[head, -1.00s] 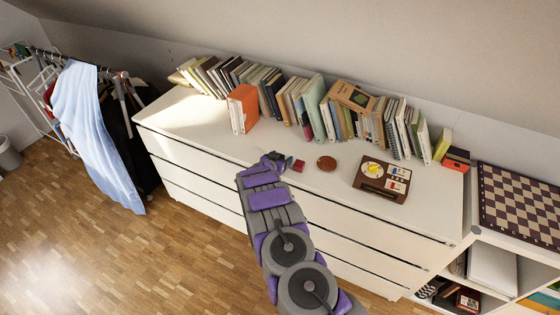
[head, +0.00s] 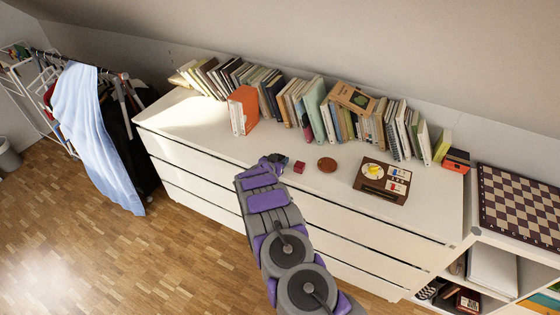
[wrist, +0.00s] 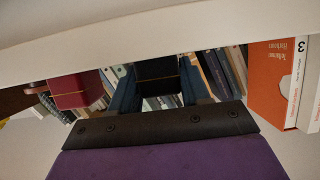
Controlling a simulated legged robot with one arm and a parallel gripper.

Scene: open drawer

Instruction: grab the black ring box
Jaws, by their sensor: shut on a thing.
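My gripper (head: 276,160) is over the front part of the white dresser top. In the wrist view its two dark fingers (wrist: 160,88) are shut on the black ring box (wrist: 158,70), which sits between them and has a thin gold line across it. In the head view the black box is mostly hidden by the gripper, and I cannot tell whether it touches the dresser top. A small red box (head: 299,166) stands just to the right of my gripper, apart from it. The red box also shows at the left in the wrist view (wrist: 75,90).
The white dresser (head: 210,140) carries a long row of books (head: 310,105) at the back and an orange binder (head: 243,108). A round brown disc (head: 327,165) and a brown game box (head: 382,181) lie to the right. The dresser top left of my gripper is clear.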

